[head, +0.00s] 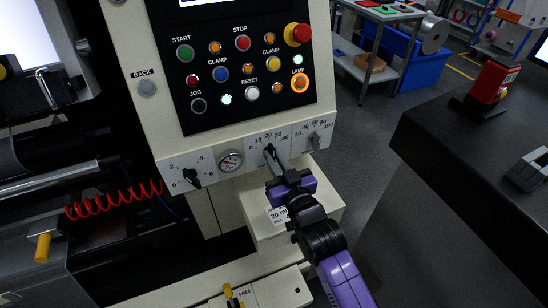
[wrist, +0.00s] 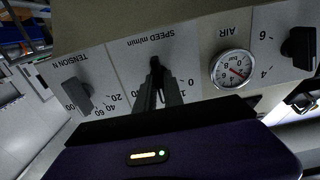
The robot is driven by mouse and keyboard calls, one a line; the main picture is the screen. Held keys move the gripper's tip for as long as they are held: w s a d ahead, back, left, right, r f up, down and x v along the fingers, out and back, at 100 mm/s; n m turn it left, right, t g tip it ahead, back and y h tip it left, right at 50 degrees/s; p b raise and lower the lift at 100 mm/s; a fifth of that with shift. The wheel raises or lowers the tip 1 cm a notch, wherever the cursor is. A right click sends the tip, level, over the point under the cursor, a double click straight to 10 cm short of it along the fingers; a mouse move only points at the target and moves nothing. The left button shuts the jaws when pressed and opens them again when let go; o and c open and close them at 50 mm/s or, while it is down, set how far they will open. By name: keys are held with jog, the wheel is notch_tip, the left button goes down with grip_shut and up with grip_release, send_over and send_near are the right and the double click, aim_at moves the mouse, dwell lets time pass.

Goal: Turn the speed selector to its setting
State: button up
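The speed selector (head: 269,149) is a black knob on the pale lower panel strip, under a scale from 0 to 40. In the wrist view the selector (wrist: 155,64) shows upside down beside the words SPEED m/min. My gripper (head: 273,158) reaches it from below right. Its two grey fingers (wrist: 157,86) are close together, with the dark knob between their tips. The knob points roughly up, near 10 to 20; the fingers partly cover it, so I cannot read it exactly. A white label (head: 278,215) below reads 20 m/, its end unclear.
The pressure gauge (head: 231,161) and another black knob (head: 191,178) lie left of the selector. The tension knob (head: 315,141) sits close on its right. The button panel (head: 245,75) is above, with the lamp button lit orange. A dark table (head: 480,170) stands right.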

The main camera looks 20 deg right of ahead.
jog(key=o, duration=0.3)
jog(key=s+b, duration=0.1)
jog(key=s, duration=0.6)
jog(key=shift+s, duration=0.4)
